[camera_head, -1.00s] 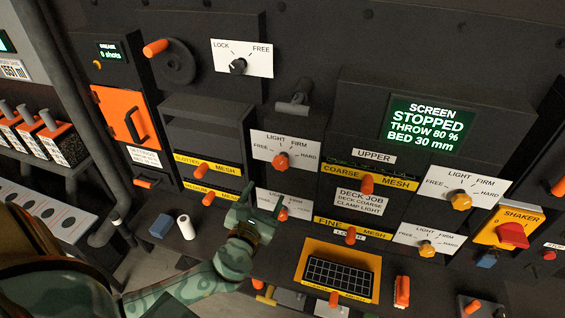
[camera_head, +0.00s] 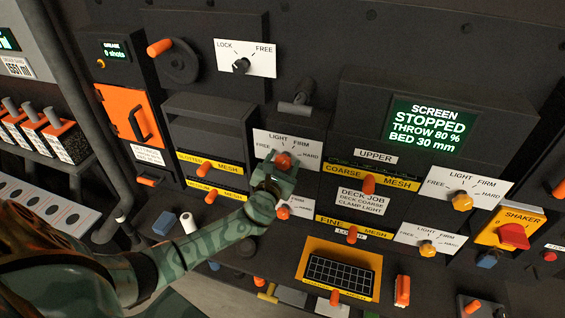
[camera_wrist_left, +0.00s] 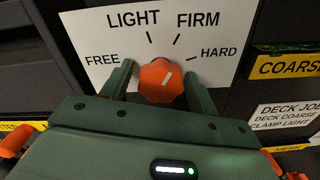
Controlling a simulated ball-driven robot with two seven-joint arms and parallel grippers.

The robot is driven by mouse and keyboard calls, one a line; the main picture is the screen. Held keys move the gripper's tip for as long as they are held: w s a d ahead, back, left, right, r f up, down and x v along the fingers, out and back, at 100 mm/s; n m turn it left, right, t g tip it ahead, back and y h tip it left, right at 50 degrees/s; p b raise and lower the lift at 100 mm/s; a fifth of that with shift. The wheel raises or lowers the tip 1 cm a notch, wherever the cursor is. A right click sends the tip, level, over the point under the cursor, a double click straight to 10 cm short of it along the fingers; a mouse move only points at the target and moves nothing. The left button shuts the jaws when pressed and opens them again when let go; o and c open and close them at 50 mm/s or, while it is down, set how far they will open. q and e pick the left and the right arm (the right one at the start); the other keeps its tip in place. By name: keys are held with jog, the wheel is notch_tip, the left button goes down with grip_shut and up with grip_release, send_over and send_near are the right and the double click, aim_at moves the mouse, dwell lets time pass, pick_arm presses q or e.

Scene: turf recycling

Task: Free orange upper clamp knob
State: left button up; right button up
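The orange upper clamp knob (camera_head: 284,160) sits on a white dial plate (camera_head: 266,138) marked FREE, LIGHT, FIRM and HARD, left of the UPPER label. My left gripper (camera_head: 281,168) is at this knob, with one finger on each side. In the left wrist view the knob (camera_wrist_left: 160,83) stands between the two green fingers. A gap shows on its left side; the right finger is very close, and I cannot tell if it touches. The pale line on the knob slants up and right, towards the FIRM and HARD side. My right gripper is not in view.
A lower orange knob (camera_head: 282,213) is just below my left gripper, partly hidden. Yellow-orange knobs (camera_head: 462,201) sit on dials at the right. The screen (camera_head: 428,125) reads STOPPED, and the sign (camera_head: 363,203) reads DECK COARSE, CLAMP LIGHT.

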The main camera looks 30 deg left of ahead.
pick_arm(q)
jog(key=c, duration=0.7)
